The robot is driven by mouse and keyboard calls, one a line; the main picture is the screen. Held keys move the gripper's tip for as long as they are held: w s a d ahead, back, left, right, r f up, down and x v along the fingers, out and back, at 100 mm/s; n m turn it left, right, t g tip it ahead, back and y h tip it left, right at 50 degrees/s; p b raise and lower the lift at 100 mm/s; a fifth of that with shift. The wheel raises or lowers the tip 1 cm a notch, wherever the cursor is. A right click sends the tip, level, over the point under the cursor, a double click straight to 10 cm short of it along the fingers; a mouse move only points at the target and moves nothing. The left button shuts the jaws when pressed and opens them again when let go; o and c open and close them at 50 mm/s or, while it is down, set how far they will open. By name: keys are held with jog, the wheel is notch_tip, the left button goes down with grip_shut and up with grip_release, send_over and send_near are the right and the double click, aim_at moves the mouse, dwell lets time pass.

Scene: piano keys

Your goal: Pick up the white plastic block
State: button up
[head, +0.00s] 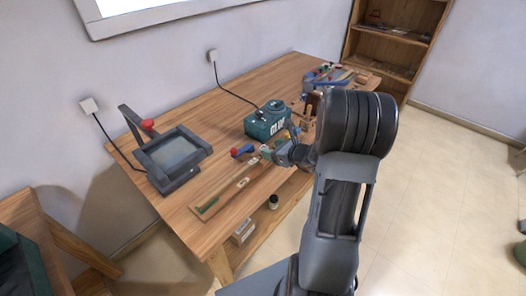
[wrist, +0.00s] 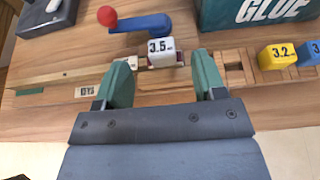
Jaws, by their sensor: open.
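The white plastic block (wrist: 161,52), marked 3.5, sits at the far side of the wooden key strip in the wrist view, on or just behind a small light piece in the strip. My gripper (wrist: 163,76) is open, with its two green fingers apart, one to the left and one to the right of the block's near side. The block stands just beyond the fingertips, and nothing is between the fingers' tips that I can see held. In the head view my gripper (head: 268,152) is over the front edge of the wooden table; the block is too small to tell there.
A blue lever with a red knob (wrist: 140,22) stands right behind the block. A green glue box (wrist: 255,14) is behind right. A yellow block (wrist: 276,56) marked 3.2 and a blue block (wrist: 314,52) lie right. A dark framed device (head: 172,155) stands on the table's left.

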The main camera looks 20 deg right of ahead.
aim_at(264, 147)
jog(key=shift+x, duration=2.55)
jog(key=shift+f, duration=0.2)
jog(key=shift+c, duration=0.3)
jog(key=shift+s, duration=0.1)
jog(key=c, duration=0.9)
jog(key=shift+r, duration=0.15)
jog(key=shift+c, duration=0.2)
